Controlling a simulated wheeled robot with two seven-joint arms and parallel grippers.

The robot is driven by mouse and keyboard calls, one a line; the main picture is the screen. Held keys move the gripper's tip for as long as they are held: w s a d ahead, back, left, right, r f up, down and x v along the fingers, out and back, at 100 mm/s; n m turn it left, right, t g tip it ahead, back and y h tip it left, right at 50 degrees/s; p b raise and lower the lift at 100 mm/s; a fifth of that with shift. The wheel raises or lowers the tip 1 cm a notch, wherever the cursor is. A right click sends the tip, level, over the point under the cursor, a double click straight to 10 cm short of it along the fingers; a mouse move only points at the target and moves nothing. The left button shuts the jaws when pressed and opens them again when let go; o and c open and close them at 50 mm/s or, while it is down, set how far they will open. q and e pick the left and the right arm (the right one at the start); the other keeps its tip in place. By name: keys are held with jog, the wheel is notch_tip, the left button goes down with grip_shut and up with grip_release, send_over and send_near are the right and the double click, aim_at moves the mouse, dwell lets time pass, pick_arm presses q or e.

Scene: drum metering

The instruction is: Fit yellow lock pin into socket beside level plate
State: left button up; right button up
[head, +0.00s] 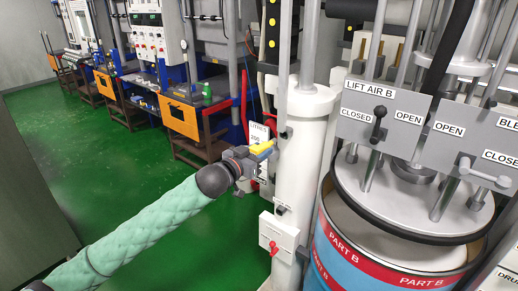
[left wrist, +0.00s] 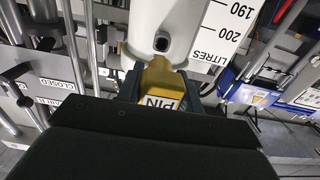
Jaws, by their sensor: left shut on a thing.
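My left gripper (head: 256,152) is shut on the yellow lock pin (head: 262,147), beside the white column (head: 298,160). In the left wrist view the pin (left wrist: 168,100) lies between the jaws with a "PIN" label facing the camera. Its narrower end points at a pale body with a dark round hole (left wrist: 162,43), which looks like the socket. The pin's tip shows just below the hole; whether it touches cannot be told. The white level plate (head: 259,131) marked LITRES stands behind the pin; its 190 and 200 marks show in the left wrist view (left wrist: 228,28). My right gripper is out of view.
A Part B drum (head: 360,255) under a round lid plate stands at right, with Lift Air B (head: 372,112) and bleed valve panels above. A small box with a red knob (head: 278,238) is low on the column. Workbenches line the back left; green floor is clear.

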aim_at(270, 144)
pick_arm(q)
jog(key=shift+w+f, duration=0.1)
jog(key=shift+f, duration=0.05)
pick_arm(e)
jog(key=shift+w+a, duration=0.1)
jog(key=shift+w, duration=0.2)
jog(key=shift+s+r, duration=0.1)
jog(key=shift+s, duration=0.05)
pick_arm(q)
jog(key=shift+w+d, duration=0.1)
jog(key=shift+w, duration=0.05)
jog(key=shift+p+x, duration=0.3)
jog(key=shift+x, duration=1.65)
jog(key=shift+w+d, duration=0.35)
jog(key=shift+w, duration=0.2)
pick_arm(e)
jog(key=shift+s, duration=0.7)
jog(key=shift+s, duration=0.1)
